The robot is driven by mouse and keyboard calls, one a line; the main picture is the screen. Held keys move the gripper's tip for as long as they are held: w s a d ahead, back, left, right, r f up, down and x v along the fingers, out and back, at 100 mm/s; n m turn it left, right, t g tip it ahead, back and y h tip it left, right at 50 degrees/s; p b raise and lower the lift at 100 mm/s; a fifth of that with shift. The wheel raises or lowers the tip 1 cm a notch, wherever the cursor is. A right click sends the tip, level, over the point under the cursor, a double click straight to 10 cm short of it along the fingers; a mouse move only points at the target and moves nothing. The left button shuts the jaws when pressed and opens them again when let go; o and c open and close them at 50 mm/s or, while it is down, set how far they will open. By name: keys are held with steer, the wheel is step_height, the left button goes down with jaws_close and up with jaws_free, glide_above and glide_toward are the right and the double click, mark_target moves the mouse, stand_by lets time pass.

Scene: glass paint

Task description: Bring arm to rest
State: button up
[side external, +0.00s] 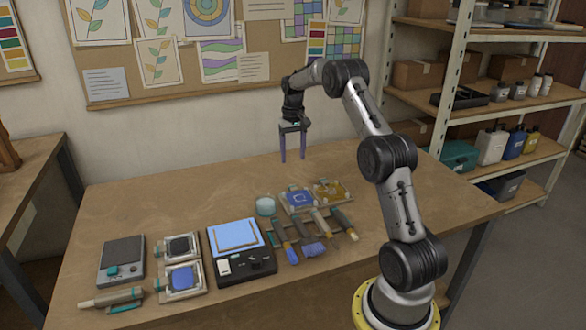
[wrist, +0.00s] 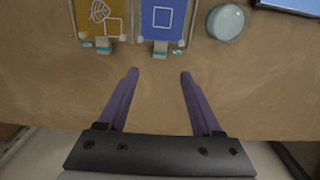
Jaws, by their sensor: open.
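My gripper (side external: 293,158) hangs over the back part of the wooden table (side external: 180,195), with its purple fingers pointing down. In the wrist view my gripper (wrist: 158,75) is open, with its two fingers apart and only bare tabletop between them. It touches none of the items on the table. My arm rises from a base at the front right and bends over to the back of the table.
A device with a blue glass plate (side external: 237,234), a grey scale (side external: 122,258), framed tiles (side external: 182,278), a round jar (side external: 266,206) and several tools (side external: 313,246) lie toward the front. Blue (side external: 299,198) and yellow (side external: 330,190) tiles lie behind the tools. The table's back left is clear.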

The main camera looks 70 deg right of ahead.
steer(key=w+a+r+n+t+h, duration=0.15)
steer(key=w+a+r, duration=0.25)
steer(key=a+r, duration=0.9)
steer(key=s+a+r+n+t, duration=0.1)
steer(key=s+a+r+n, duration=0.15)
steer(key=a+r, duration=0.3)
steer(key=s+a+r+n+t, duration=0.1)
steer(key=s+a+r+t, duration=0.1)
steer(key=s+a+r, duration=0.4)
steer(key=s+a+f+n+t+y, duration=0.1)
steer(key=s+a+n, duration=0.2)
steer(key=s+a, duration=0.75)
steer(key=s+a+f+n, duration=0.1)
steer(key=s+a+f, duration=0.2)
steer(key=s+f, duration=0.6)
steer(key=shift+f, duration=0.55)
